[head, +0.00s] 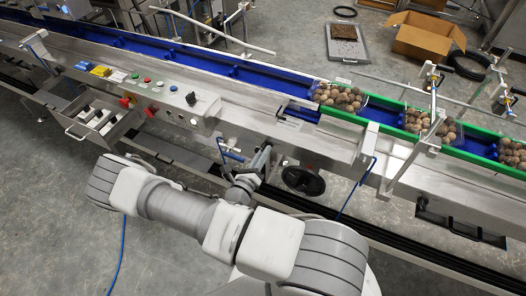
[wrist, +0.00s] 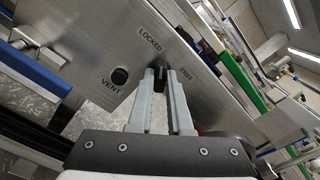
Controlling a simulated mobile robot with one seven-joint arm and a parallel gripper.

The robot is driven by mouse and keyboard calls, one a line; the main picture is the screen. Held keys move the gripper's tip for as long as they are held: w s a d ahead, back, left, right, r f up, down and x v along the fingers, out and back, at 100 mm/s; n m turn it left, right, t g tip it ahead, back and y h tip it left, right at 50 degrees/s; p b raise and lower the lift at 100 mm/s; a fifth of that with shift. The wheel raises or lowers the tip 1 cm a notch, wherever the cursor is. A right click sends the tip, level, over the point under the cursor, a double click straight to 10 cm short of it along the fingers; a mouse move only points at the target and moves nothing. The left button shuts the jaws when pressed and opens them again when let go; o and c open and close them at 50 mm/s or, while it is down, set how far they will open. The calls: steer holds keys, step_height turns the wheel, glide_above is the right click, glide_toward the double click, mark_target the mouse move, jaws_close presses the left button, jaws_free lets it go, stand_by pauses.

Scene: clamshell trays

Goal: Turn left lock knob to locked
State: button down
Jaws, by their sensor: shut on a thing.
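In the wrist view, a small black knob (wrist: 160,71) sits on a metal panel (wrist: 95,45) between the printed words LOCKED, at its upper left, and FREE, at its upper right. My gripper (wrist: 162,76) is shut on this knob, with one fingertip on each side. The fingers partly cover the knob, so I cannot tell exactly which word it points to. In the head view, my gripper (head: 262,158) is at the front side of the conveyor, and the knob is hidden there.
A round black vent control (wrist: 120,76) marked VENT is left of the fingers. In the head view, a dark handwheel (head: 303,181) is close to the right of my gripper. A blue-handled valve (head: 229,153) is close to the left. An open drawer (head: 97,121) stands further left.

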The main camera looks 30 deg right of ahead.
steer(key=shift+n, duration=0.6)
steer(key=c, duration=0.8)
jaws_free()
steer(key=shift+c, duration=0.2)
steer(key=shift+s+a, duration=0.1)
steer(key=p+v, duration=0.1)
steer(key=v, duration=1.6)
steer(key=shift+s+a, duration=0.1)
